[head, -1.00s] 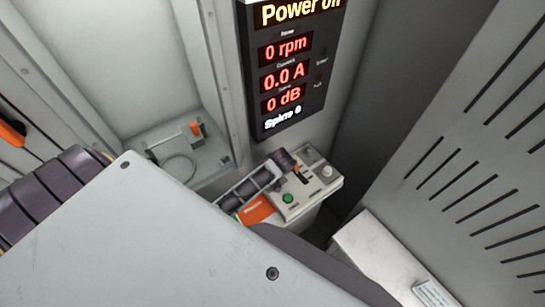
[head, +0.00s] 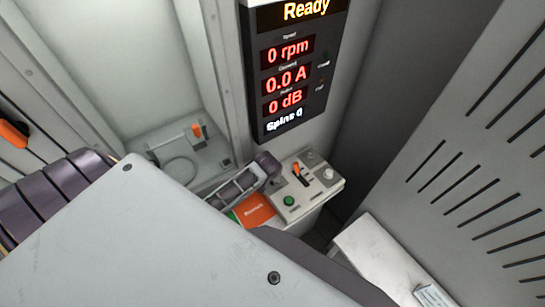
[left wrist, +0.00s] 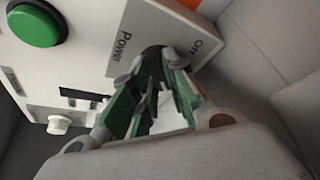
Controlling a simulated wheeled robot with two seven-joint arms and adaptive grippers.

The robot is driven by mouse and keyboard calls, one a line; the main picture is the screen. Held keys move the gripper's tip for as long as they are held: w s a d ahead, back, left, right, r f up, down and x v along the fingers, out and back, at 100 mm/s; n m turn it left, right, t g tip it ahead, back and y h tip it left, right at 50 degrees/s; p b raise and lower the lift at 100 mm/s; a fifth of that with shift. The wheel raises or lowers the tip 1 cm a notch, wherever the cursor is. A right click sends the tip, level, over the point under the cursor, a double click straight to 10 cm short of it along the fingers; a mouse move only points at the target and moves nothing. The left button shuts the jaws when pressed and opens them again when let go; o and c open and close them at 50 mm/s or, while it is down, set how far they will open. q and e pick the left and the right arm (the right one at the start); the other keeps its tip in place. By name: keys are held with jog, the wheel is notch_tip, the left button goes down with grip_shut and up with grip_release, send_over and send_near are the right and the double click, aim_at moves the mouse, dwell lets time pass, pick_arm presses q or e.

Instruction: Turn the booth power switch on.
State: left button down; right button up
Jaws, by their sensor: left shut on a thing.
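The control box (head: 318,193) stands below the display, with a green button (head: 289,201) and an orange lever (head: 297,169) on top. My left gripper (head: 268,163) is at the box's back left edge. The display (head: 290,75) reads Ready, 0 rpm, 0.0 A, 0 dB. My right gripper is not in view.
A grey fixture with an orange handle (head: 197,130) sits in the recess behind. A slotted grey panel (head: 470,150) rises on the right. A pale block (head: 370,255) stands at the lower right. An orange label (head: 254,210) lies beside the green button.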

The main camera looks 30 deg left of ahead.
pick_arm(q)
jog(key=shift+s+f, duration=0.15)
jog(key=shift+f, duration=0.1)
jog(key=c, duration=1.4)
grip_release()
jog(key=shift+w, duration=0.2)
jog(key=shift+r, duration=0.1)
jog(key=shift+v, duration=5.9)
jog(key=shift+a, duration=0.1)
